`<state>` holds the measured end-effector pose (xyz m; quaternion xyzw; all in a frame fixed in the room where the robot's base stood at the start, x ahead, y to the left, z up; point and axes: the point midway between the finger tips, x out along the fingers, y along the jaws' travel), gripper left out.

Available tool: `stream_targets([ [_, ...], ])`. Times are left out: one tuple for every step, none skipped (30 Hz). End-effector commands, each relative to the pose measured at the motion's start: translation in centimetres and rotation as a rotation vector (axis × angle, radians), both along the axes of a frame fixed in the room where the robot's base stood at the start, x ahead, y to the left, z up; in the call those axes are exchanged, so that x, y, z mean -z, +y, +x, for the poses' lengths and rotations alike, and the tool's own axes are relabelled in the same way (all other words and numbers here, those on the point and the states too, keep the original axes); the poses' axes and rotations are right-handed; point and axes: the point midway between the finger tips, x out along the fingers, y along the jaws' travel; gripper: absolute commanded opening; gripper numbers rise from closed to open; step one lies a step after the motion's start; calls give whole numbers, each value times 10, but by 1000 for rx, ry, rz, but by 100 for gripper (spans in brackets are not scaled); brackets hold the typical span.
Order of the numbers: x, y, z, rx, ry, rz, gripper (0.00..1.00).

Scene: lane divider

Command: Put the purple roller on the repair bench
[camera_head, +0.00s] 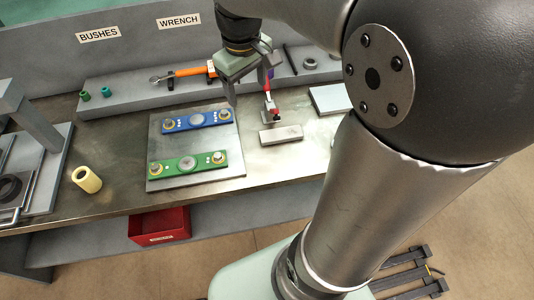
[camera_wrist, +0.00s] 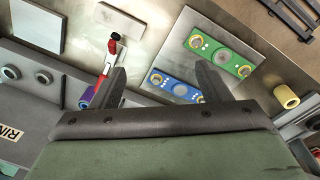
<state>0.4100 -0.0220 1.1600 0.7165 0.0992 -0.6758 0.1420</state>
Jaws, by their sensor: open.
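The purple roller (camera_head: 270,73) shows as a small patch behind my gripper in the head view, at the raised back shelf. In the wrist view the purple roller (camera_wrist: 86,99) is at the left, just outside the left finger and partly hidden. My gripper (camera_head: 250,90) is open and empty above the back of the bench; its two spread fingers also show in the wrist view (camera_wrist: 162,80). The repair bench (camera_head: 118,135) is the worn metal worktop. A grey plate with a blue and a green bar (camera_head: 188,164) lies on it.
A red-handled clamp (camera_head: 269,108) stands near my gripper, with a grey block (camera_head: 281,135) in front. An orange-handled wrench (camera_head: 188,72) and green bushes (camera_head: 106,92) are on the back shelf. A yellow roller (camera_head: 87,179) stands at the left, with clear worktop around it.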

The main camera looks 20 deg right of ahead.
Motion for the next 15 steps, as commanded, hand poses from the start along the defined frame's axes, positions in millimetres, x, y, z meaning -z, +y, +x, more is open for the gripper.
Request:
stream_targets([
  [9, 7, -36, 65, -11, 12, 70],
  [16, 9, -54, 106, -15, 20, 70],
  [25, 13, -75, 156, -21, 31, 70],
  [32, 15, -89, 191, -25, 39, 70],
  [38, 16, -102, 222, -27, 47, 70],
  [45, 18, -117, 258, -29, 57, 70],
  [50, 19, -126, 280, -32, 62, 70],
  [55, 20, -134, 301, -31, 68, 70],
  [60, 21, -142, 321, -33, 72, 70],
  [62, 22, -146, 331, -34, 75, 70],
  [64, 22, -149, 340, -35, 78, 70],
  [66, 22, -151, 348, -33, 80, 70],
  [67, 22, -152, 351, -34, 80, 70],
  [67, 22, -153, 352, -32, 81, 70],
  [67, 22, -153, 353, -32, 81, 70],
])
